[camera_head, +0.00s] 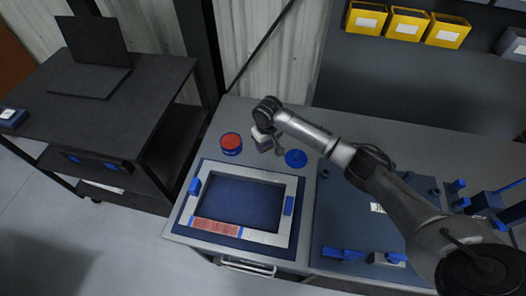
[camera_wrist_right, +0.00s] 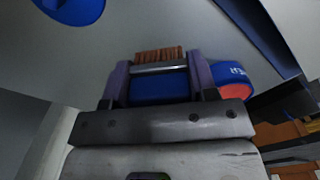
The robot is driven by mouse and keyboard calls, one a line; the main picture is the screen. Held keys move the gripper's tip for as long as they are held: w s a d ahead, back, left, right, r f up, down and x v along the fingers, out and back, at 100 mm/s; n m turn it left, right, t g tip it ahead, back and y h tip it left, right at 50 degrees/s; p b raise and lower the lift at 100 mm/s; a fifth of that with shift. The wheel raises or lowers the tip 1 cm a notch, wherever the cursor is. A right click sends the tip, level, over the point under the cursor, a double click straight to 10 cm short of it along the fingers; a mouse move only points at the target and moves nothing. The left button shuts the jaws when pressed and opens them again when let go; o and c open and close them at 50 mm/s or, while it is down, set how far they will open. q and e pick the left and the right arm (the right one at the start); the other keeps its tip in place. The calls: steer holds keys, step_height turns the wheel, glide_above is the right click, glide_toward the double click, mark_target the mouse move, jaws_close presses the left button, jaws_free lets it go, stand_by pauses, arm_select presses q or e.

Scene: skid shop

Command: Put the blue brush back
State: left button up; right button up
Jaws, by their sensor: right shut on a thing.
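The blue brush (camera_wrist_right: 158,86), with a metal band and brown bristles, sits between the two fingers of my right gripper (camera_wrist_right: 160,85) in the right wrist view. The gripper is shut on its blue body, with the bristles pointing away from the wrist. In the head view my right gripper (camera_head: 275,145) is over the back left part of the bench, between a red-topped blue tin and a flat blue disc. The brush cannot be made out clearly there. My left gripper is not in view.
The red-topped tin (camera_head: 231,143) and blue disc (camera_head: 296,159) flank the gripper closely. A grey frame (camera_head: 270,236) with blue clamps and a red strip lies in front. A blue mat (camera_head: 335,220) with parts is right; yellow bins (camera_head: 408,25) hang behind. A laptop cart (camera_head: 140,95) stands left.

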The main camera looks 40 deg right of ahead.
steer(key=shift+w+a+f, duration=0.35)
steer(key=shift+w+f, duration=0.15)
steer(key=shift+w, duration=0.3)
steer(key=shift+f+b, duration=0.75)
steer(key=shift+f, duration=1.2)
steer(key=shift+f, duration=0.2)
steer(key=o, duration=0.9)
steer(key=shift+r, duration=0.1)
steer(key=shift+r+p, duration=1.35)
steer(key=shift+r, duration=4.7)
